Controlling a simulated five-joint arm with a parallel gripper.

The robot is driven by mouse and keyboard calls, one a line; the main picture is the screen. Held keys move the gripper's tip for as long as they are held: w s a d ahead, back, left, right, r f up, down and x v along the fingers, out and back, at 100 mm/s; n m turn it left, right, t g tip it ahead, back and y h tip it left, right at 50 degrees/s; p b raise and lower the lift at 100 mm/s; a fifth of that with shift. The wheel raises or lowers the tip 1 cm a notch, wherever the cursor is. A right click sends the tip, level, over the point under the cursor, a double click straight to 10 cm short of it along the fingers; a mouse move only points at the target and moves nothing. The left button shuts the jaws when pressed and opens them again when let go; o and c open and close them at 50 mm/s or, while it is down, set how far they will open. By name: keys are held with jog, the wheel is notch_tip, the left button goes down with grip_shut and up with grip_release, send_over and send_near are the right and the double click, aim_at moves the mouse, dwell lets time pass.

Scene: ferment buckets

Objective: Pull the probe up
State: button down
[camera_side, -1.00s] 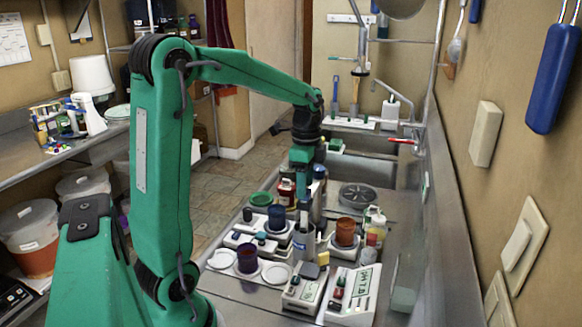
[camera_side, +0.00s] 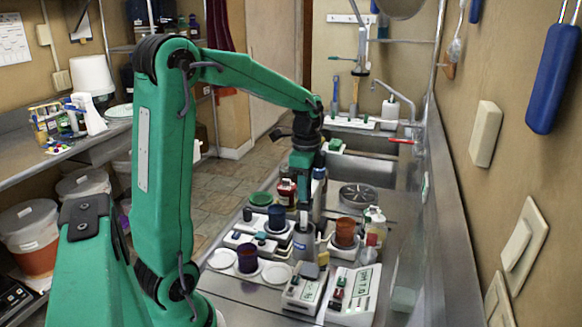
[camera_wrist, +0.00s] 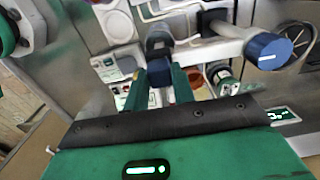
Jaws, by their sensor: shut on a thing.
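My gripper (camera_wrist: 160,84) is shut on a dark blue, upright piece (camera_wrist: 155,98), which appears to be the probe's top, between its two green fingers in the wrist view. In the side view my gripper (camera_side: 304,222) points down into the group of vessels in the middle of the bench. A grey cylinder (camera_side: 304,246) stands directly under its tips. The probe's lower end is hidden, so I cannot tell how deep it sits.
A rust-red jar (camera_side: 345,232) stands close on the right and a dark blue jar (camera_side: 277,218) on the left. A purple cup (camera_side: 248,259), white dishes (camera_side: 275,273) and labelled instruments (camera_side: 352,297) stand in front. The steel wall (camera_side: 437,230) bounds the right side.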

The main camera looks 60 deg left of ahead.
jog(key=shift+r, duration=3.05)
jog(key=c, duration=1.2)
grip_release()
jog(key=shift+o, duration=0.2)
jog(key=shift+f, duration=0.1)
notch_tip(320, 180, up, 8)
jog(key=shift+f, duration=0.1)
